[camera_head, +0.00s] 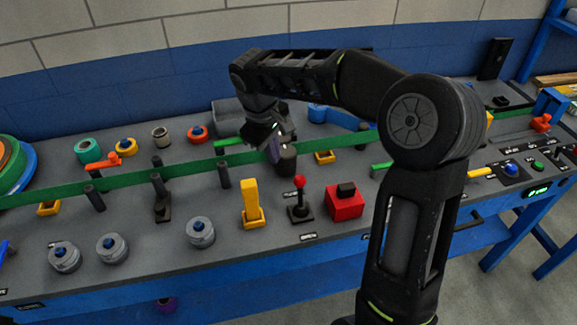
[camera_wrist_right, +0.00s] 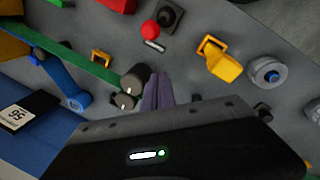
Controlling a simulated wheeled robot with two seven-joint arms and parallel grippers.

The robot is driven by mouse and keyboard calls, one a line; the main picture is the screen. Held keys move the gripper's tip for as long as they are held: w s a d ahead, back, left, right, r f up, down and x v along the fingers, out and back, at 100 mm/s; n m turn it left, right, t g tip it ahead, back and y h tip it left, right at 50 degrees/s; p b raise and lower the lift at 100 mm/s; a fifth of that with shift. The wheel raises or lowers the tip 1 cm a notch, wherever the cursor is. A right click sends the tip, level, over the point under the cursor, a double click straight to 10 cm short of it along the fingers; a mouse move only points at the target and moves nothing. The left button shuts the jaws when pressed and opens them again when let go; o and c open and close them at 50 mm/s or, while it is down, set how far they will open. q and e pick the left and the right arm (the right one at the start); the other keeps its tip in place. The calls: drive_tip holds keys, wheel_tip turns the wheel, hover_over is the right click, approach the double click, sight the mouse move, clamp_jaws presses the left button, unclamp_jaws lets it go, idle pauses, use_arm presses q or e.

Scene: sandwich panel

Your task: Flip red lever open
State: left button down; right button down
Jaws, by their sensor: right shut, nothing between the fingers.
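A lever with a red ball knob (camera_head: 299,182) stands upright on a small black base on the grey panel. The ball (camera_wrist_right: 150,29) also shows near the top of the right wrist view. Orange-red levers lie at the panel's far left (camera_head: 103,162) and far right (camera_head: 541,122). My right gripper (camera_head: 276,150) is above the panel, behind the red-ball lever and apart from it. Its fingers (camera_wrist_right: 158,90) are shut and empty, beside dark cylinders (camera_wrist_right: 133,83). The arm hides part of the panel to the right. My left gripper is not in view.
A yellow lever (camera_head: 251,200) and a red block with a black top (camera_head: 344,204) flank the red-ball lever. A green strip (camera_head: 130,180) runs along the panel over dark posts. Grey knobs (camera_head: 201,232) stand at the front left.

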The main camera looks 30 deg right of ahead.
sight(300, 195)
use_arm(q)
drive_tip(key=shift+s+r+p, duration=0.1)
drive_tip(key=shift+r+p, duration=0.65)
use_arm(e)
drive_tip(key=s+f, duration=0.1)
drive_tip(key=s+d+f, duration=0.2)
drive_tip(key=f, duration=0.1)
drive_tip(key=shift+s, duration=0.15)
